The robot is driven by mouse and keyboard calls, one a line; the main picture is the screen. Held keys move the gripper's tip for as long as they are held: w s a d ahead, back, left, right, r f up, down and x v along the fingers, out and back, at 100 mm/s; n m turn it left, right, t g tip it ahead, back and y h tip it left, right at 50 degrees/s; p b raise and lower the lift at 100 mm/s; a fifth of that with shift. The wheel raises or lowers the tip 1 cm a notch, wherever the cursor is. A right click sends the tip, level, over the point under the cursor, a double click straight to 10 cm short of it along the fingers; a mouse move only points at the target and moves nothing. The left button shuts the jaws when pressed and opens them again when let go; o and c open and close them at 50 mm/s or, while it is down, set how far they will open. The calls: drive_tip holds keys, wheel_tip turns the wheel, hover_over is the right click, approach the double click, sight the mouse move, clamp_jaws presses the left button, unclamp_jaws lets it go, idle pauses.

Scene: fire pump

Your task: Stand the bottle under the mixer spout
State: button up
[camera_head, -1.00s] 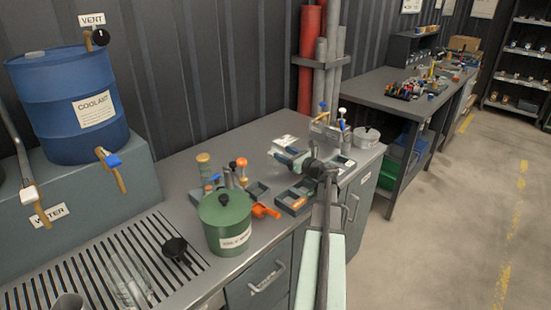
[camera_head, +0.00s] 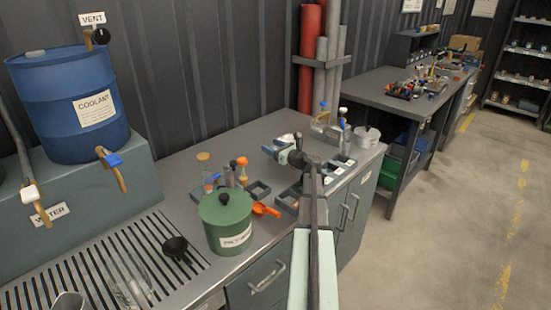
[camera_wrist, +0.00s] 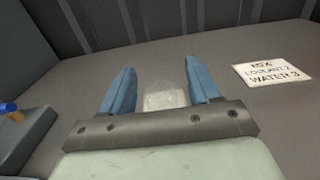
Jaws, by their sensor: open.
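My gripper (camera_head: 278,150) is over the middle of the workbench in the head view, fingers pointing left and away. In the wrist view its two blue fingers (camera_wrist: 155,90) are apart with nothing clamped between them. A small whitish, translucent object (camera_wrist: 165,98) shows in the gap beyond the palm; I cannot tell whether it is the bottle. A clear vessel with a tan top (camera_head: 205,165) stands behind the green pot. Another clear vessel (camera_head: 125,284) is on the slotted grate. A fixture with blue and white tops (camera_head: 328,118) stands at the bench's back right; I cannot make out a mixer spout.
The green lidded pot (camera_head: 226,222), orange scoop (camera_head: 265,209) and small grey trays (camera_head: 258,191) crowd the front of the bench. A blue coolant drum (camera_head: 70,110) stands left. A mixing card (camera_wrist: 272,74) lies to the right in the wrist view. Bare bench lies behind my gripper.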

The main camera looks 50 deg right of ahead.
drive_tip(key=shift+w, duration=0.2)
clamp_jaws()
idle(0.4)
